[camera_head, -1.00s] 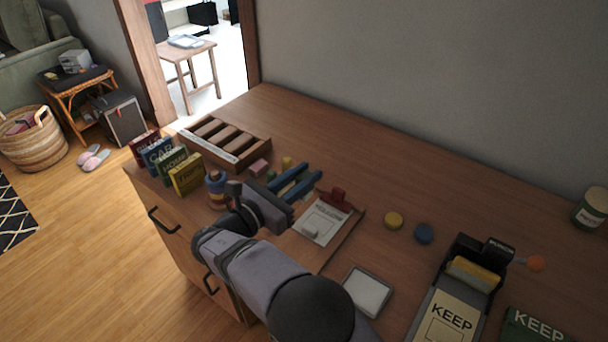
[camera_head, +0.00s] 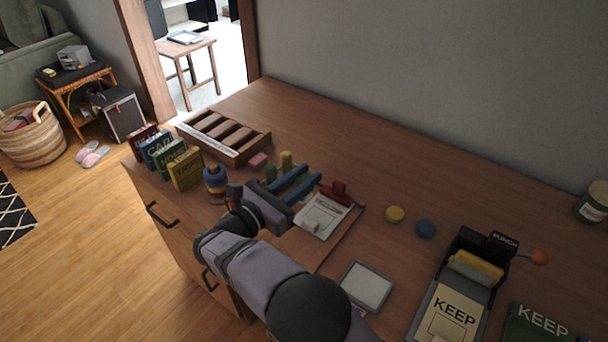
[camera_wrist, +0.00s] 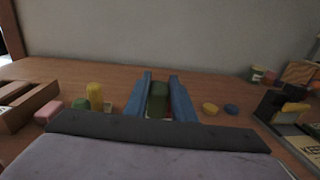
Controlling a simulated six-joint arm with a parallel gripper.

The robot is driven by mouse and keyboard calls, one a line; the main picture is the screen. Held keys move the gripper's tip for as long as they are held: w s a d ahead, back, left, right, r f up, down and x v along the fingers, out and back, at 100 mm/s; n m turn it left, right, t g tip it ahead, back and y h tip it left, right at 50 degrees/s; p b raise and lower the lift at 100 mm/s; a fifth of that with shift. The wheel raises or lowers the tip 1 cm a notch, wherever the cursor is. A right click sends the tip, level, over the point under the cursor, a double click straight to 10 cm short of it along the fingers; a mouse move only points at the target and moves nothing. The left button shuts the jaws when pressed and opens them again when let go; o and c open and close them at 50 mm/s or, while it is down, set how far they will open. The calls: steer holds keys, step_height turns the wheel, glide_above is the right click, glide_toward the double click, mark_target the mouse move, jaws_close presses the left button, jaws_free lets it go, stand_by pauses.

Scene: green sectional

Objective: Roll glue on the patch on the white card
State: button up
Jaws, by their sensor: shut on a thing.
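My gripper (camera_head: 307,181) is over the counter beside the clipboard, its two blue fingers pointing away from my body. In the wrist view a dark green piece (camera_wrist: 158,97) sits between the fingers, held by them; its lower part is hidden. The white card (camera_head: 311,223) lies on the brown clipboard (camera_head: 345,228) under a dark red clip (camera_head: 338,193), just right of the gripper. A pale block-like shape shows on the card; I cannot tell whether it is the patch. Print on the card is too small to read.
A yellow cylinder (camera_head: 286,158), a pink block (camera_head: 258,160) and a wooden rack (camera_head: 262,146) stand behind. A pale framed pad (camera_head: 368,287), two discs and a punch (camera_head: 473,265) are right.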

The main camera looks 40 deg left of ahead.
step_height(320, 180, down, 4)
steer(key=shift+r+b, duration=0.25)
steer(key=shift+b, duration=0.85)
steer(key=shift+d+f, duration=0.1)
steer(key=shift+f, duration=0.15)
steer(key=shift+d+p, duration=1.2)
steer(key=shift+d, duration=2.65)
steer(key=shift+d+f+b, duration=0.15)
steer(key=shift+f+b, duration=0.1)
steer(key=shift+b, duration=0.1)
steer(key=shift+a+r+b, duration=0.1)
steer(key=shift+a+b, duration=1.25)
steer(key=shift+a, duration=2.75)
steer(key=shift+w, duration=0.2)
steer(key=shift+w+d+r, duration=0.1)
steer(key=shift+d+r, duration=0.05)
steer(key=shift+r, duration=0.05)
steer(key=shift+d+p, duration=1.5)
steer(key=shift+d, duration=2.5)
steer(key=shift+a+f+b, duration=0.2)
steer(key=shift+a+b, duration=0.15)
steer(key=shift+a, duration=0.9)
steer(key=shift+a+b, duration=0.85)
steer(key=shift+a, duration=2.15)
step_height(320, 180, up, 8)
steer(key=p, duration=0.5)
steer(key=shift+d+r+p, duration=0.1)
steer(key=shift+r+p, duration=0.05)
steer(key=shift+p, duration=0.25)
